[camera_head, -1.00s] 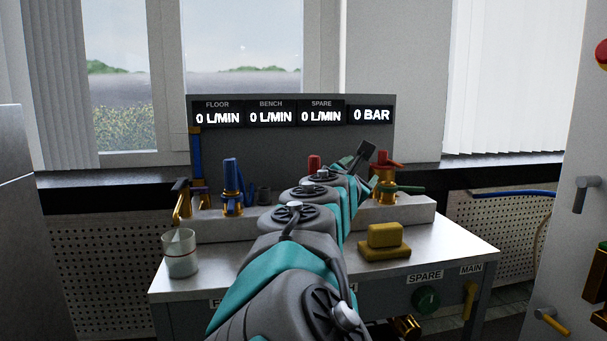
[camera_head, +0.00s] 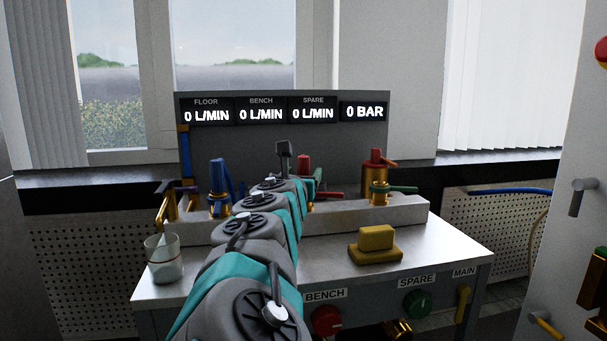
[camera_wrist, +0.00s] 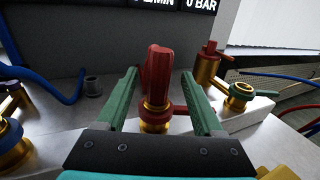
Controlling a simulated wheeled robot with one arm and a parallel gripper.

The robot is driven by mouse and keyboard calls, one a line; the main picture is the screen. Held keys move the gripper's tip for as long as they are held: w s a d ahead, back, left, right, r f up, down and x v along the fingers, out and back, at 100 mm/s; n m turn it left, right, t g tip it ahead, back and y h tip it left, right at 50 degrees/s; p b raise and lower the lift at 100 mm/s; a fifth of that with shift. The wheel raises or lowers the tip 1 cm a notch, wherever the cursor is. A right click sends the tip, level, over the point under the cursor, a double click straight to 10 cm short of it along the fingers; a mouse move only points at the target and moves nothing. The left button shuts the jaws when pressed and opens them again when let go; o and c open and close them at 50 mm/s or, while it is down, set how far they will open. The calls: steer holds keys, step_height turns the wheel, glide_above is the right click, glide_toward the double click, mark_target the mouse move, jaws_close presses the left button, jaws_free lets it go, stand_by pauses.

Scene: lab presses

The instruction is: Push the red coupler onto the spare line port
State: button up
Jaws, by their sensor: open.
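The red coupler (camera_wrist: 157,78) stands upright above a brass fitting (camera_wrist: 155,115) in the wrist view. Its top also shows in the head view (camera_head: 304,163), beside my arm. My gripper (camera_wrist: 160,74) is open, with one green finger on each side of the coupler. I cannot tell whether the fingers touch it. A brass fitting with a green ring (camera_wrist: 239,96) stands to the right. A grey stub (camera_wrist: 92,87) is at the left. Which fitting is the spare line port is not clear.
A brass valve with a red top (camera_head: 377,170) stands at the bench's right. A blue coupler (camera_head: 218,176) and a glass beaker (camera_head: 164,262) are at the left. A yellow block (camera_head: 376,240) lies in front. The gauges (camera_head: 288,116) read zero.

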mark_target(306, 170)
steer(key=w, duration=0.4)
steer(key=shift+w+d+f, duration=0.1)
steer(key=shift+d+f, duration=0.1)
steer(key=shift+f, duration=0.2)
steer(key=shift+w+r, duration=0.1)
steer(key=shift+w, duration=0.45)
jaws_close()
